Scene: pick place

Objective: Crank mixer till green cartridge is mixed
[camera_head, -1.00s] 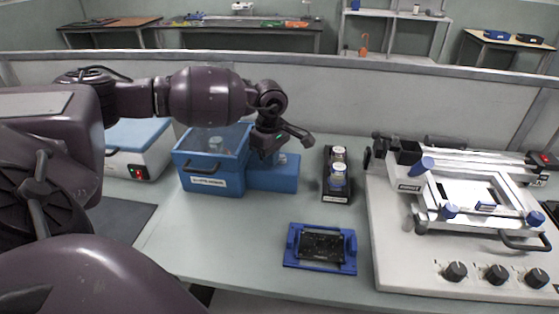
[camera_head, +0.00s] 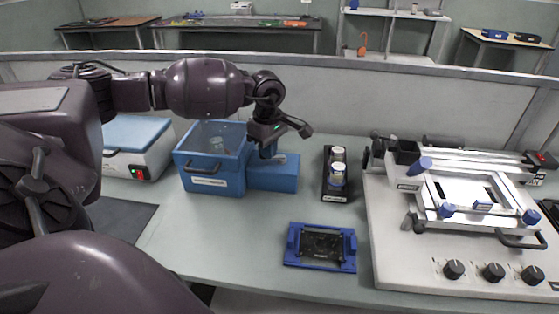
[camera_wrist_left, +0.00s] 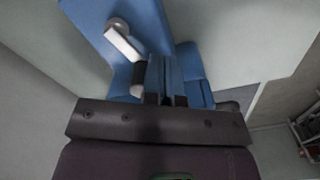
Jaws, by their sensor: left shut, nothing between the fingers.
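The mixer is a blue box (camera_head: 213,182) with a clear upper cover and a lower blue block (camera_head: 278,178) on its right side. A small pale cartridge (camera_head: 217,144) shows through the cover; its colour is hard to tell. My left gripper (camera_head: 267,151) is shut and empty, low over the block. In the left wrist view the crank (camera_wrist_left: 122,42) is a pale arm on a round pivot. Its knob (camera_wrist_left: 137,88) is just left of my shut fingertips (camera_wrist_left: 165,98); I cannot tell whether they touch. My right gripper is not in view.
A black holder (camera_head: 338,190) with two white-capped jars stands right of the mixer. A blue frame (camera_head: 320,262) lies near the front edge. A large printer-like device (camera_head: 410,265) fills the right. A white box with a blue lid (camera_head: 137,131) stands left.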

